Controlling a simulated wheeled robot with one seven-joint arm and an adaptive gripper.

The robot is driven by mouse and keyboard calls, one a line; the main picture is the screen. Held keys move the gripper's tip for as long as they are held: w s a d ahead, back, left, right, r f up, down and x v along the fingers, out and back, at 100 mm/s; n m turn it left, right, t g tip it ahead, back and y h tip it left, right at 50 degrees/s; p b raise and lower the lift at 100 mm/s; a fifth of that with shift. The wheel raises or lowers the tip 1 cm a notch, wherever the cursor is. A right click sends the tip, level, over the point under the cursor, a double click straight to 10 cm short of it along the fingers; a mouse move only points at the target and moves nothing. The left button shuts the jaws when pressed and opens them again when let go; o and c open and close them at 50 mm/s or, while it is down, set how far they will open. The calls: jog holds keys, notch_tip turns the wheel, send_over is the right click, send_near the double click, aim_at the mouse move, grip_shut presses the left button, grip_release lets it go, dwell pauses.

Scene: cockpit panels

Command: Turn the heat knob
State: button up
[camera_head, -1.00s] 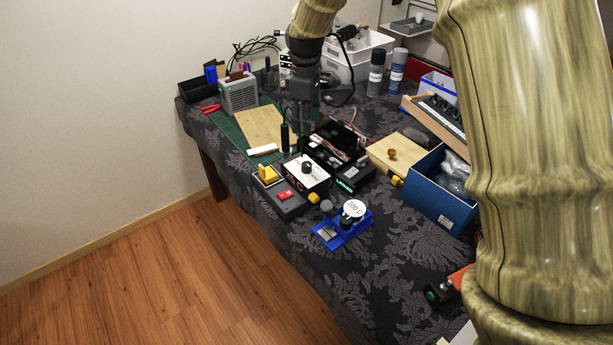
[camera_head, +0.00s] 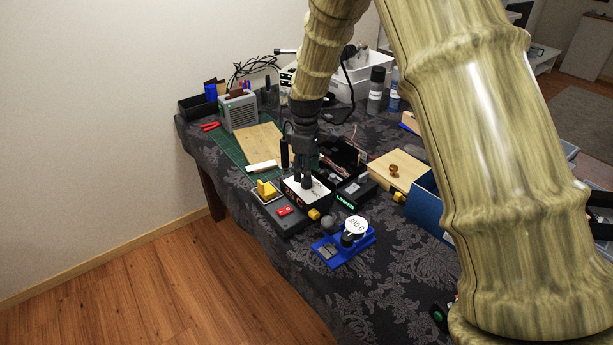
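A small dark box with a white top face (camera_head: 320,192) stands near the front edge of the cloth-covered table. The black knob that showed on this white face earlier is now hidden by my gripper. My gripper (camera_head: 306,186) points straight down, its fingertips at the white face where the knob sits. Whether the fingers touch or grasp the knob is too small to tell. A round white dial (camera_head: 356,225) with printed characters, like a temperature in C, sits on a blue base (camera_head: 332,254) in front and to the right, apart from the gripper.
A grey unit with a red switch (camera_head: 285,211) and a yellow piece (camera_head: 266,189) lie left of the box. An open black case (camera_head: 342,154) stands close behind it.

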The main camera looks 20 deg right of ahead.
jog(key=shift+w+f, duration=0.1)
jog(key=shift+f, duration=1.6)
jog(key=c, duration=1.1)
jog(key=shift+o, duration=0.2)
jog(key=shift+m+p, duration=0.3)
jog(key=shift+p, duration=0.1)
jog(key=shift+r+m+p, duration=0.1)
jog(key=shift+m+p, duration=0.25)
jog(key=shift+m, duration=0.25)
jog(key=m+p, duration=0.1)
jog(key=m, duration=0.3)
jog(key=shift+p, duration=0.4)
jog(key=m+p, duration=0.1)
jog(key=m, duration=0.4)
jog(key=shift+w+m, duration=0.1)
jog(key=shift+m, duration=0.3)
